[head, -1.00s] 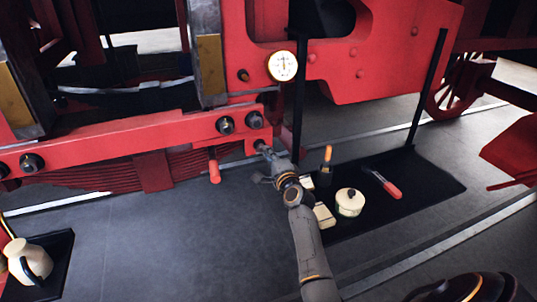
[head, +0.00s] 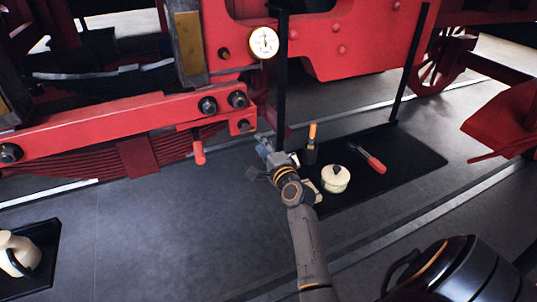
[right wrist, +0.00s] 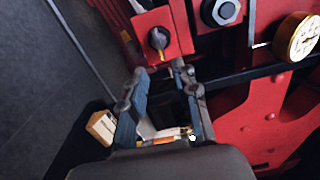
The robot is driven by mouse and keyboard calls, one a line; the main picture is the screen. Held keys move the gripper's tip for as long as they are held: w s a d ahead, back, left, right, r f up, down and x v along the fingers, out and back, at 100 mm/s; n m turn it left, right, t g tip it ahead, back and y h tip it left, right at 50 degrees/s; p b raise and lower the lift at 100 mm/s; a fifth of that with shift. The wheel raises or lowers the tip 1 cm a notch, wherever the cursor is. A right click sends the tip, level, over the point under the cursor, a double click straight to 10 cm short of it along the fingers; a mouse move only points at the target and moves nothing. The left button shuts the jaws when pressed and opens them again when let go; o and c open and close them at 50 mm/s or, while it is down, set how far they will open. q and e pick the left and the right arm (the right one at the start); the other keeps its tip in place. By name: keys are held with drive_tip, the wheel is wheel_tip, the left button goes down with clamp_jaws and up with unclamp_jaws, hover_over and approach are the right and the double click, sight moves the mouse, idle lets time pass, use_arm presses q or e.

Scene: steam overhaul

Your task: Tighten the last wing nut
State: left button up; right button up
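The wing nut (head: 243,126) is a small dark piece on the lower red bracket, below two larger nuts. In the right wrist view the wing nut (right wrist: 158,40) shows a pale yellow mark and stands beyond my fingertips. My right gripper (head: 263,143) is just below and to the right of it in the head view, apart from it. In the right wrist view my right gripper (right wrist: 160,82) has its two fingers spread with a gap between them and holds nothing. My left gripper is not in view.
A round gauge (head: 263,42) is above the bracket. A red-handled lever (head: 197,150) hangs to its left. A black mat (head: 410,165) bears an orange-topped bottle (head: 311,152), a cream pot (head: 335,181) and a red-handled tool (head: 372,160). A cream jug (head: 14,250) stands at left.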

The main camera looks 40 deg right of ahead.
drive_tip(key=v, duration=0.5)
idle(0.4)
drive_tip(key=s+a+f+n+g+y+b, duration=0.1)
drive_tip(key=a+f+n+g, duration=0.2)
drive_tip(key=f, duration=0.9)
drive_tip(key=a+f+n+g+y+b, duration=0.1)
drive_tip(key=a+f+n+y, duration=0.3)
drive_tip(key=f, duration=0.7)
drive_tip(key=s+a+f+n+g+h+b, duration=0.1)
drive_tip(key=s+a+f+n+g, duration=0.2)
drive_tip(key=f, duration=0.5)
drive_tip(key=s+a+f+n+g+b, duration=0.1)
drive_tip(key=s+a+f, duration=0.3)
drive_tip(key=f, duration=0.5)
drive_tip(key=s+a+f+n+g+b, duration=0.1)
drive_tip(key=s+f+n+g, duration=0.2)
drive_tip(key=s+f, duration=0.5)
drive_tip(key=s+a+f+n+g, duration=0.1)
drive_tip(key=s+f+n, duration=0.4)
drive_tip(key=s, duration=1.4)
drive_tip(key=s+a+f+n+g+b, duration=0.1)
drive_tip(key=s+f+n+g, duration=0.3)
drive_tip(key=s+f, duration=0.7)
drive_tip(key=shift+s+a+f+g+b, duration=0.3)
drive_tip(key=shift+s+f+b, duration=0.1)
drive_tip(key=shift+s, duration=0.8)
